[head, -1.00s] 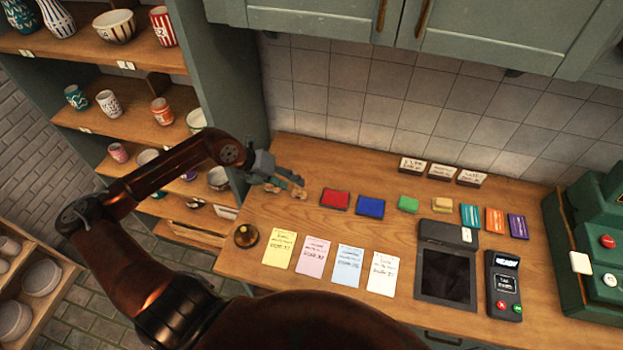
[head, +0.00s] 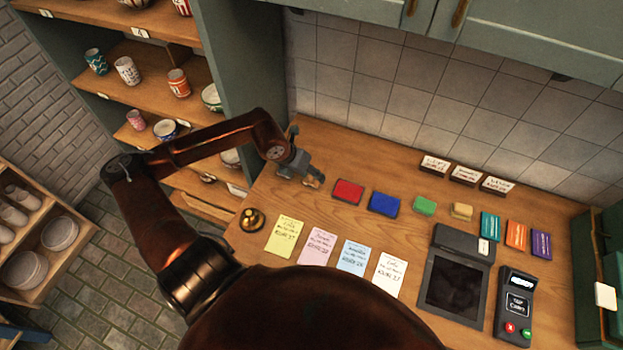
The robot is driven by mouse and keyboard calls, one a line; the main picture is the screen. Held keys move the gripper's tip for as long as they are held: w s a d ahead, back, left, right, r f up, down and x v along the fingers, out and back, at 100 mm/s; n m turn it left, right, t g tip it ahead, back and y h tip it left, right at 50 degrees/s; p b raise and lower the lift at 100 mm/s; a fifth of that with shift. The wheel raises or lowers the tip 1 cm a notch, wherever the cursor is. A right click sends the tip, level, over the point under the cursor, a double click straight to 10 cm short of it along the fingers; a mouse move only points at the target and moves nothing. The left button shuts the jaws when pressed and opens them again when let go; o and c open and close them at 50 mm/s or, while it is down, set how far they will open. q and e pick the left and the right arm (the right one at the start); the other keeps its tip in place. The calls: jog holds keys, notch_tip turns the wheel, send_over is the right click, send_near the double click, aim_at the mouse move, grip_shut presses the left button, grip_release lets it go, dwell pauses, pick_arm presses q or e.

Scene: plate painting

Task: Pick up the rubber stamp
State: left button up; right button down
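The rubber stamp seems to be the small brown wooden piece (head: 315,181) at the back left of the counter, left of the red ink pad. My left gripper (head: 307,178) is right at it, with grey fingers that overlap it and partly hide it. The fingers are too small and too covered to tell whether they are shut on it. No gap between the stamp and the counter can be made out. My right gripper is not in view.
On the wooden counter (head: 330,218) lie a red pad (head: 347,191), a blue pad (head: 384,203), coloured note cards (head: 284,236), a brass bell-like object (head: 251,220) and a black tablet-like device (head: 453,288). Pottery shelves (head: 140,72) stand at the left.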

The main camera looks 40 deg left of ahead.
pick_arm(q)
grip_shut()
dwell(0.6)
jog(key=shift+r, duration=0.45)
notch_tip(320, 180, up, 2)
jog(key=shift+s+r, duration=0.1)
jog(key=shift+r, duration=0.15)
jog(key=s+d+r+p, duration=0.1)
jog(key=s+d+r, duration=0.2)
jog(key=s+r, duration=0.6)
jog(key=s, duration=0.4)
jog(key=shift+s+d+r, duration=0.15)
jog(key=shift+d+r, duration=0.1)
jog(key=shift+d, duration=0.1)
